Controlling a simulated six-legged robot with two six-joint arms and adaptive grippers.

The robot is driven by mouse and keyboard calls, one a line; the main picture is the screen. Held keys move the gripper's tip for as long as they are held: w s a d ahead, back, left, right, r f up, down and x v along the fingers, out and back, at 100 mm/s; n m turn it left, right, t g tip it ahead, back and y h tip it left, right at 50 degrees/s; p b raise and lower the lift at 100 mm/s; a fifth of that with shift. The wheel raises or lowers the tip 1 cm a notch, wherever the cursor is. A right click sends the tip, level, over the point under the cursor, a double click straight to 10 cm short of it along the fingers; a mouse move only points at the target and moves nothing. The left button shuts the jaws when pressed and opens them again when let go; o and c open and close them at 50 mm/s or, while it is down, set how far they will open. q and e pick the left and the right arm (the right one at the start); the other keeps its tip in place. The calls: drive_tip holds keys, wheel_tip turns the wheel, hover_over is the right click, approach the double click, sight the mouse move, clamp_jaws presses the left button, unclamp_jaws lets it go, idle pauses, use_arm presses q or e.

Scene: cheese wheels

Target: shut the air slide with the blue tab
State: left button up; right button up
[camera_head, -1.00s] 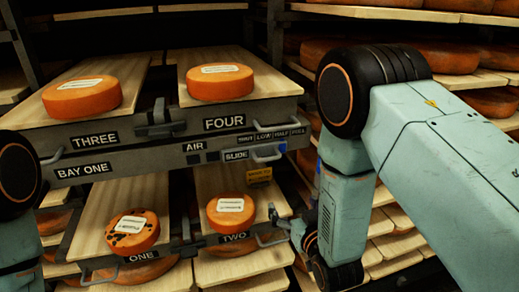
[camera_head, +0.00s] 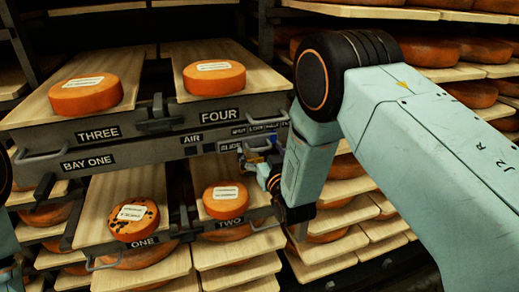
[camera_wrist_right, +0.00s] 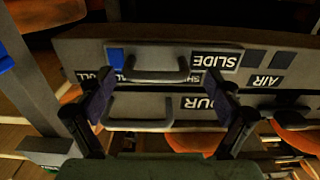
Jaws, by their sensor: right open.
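The air slide is on the front of the bay, right of its SLIDE label (camera_head: 231,147). In the right wrist view, which is upside down, the slide's grey bar handle (camera_wrist_right: 155,72) and blue tab (camera_wrist_right: 115,57) show. My left gripper is not clearly seen.
Boards THREE and FOUR hold orange cheese wheels (camera_head: 86,95) (camera_head: 214,78) above the slide. Boards ONE and TWO hold wheels (camera_head: 135,220) (camera_head: 226,202) below. Board FOUR's handle (camera_wrist_right: 140,112) is close to the slide's handle. Racks of cheeses stand at the right.

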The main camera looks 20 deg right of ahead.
drive_tip(key=shift+w+d+f, duration=0.3)
drive_tip(key=shift+w+d, duration=0.1)
drive_tip(key=shift+w, duration=0.15)
drive_tip(key=shift+s+a+r, duration=0.25)
drive_tip(key=shift+a, duration=0.1)
drive_tip(key=c, duration=0.4)
drive_tip(key=shift+w+d+f, duration=0.1)
drive_tip(key=shift+d, duration=0.15)
drive_tip(key=c, duration=0.6)
drive_tip(key=shift+a, duration=0.15)
drive_tip(key=c, duration=0.4)
drive_tip(key=shift+c, duration=1.2)
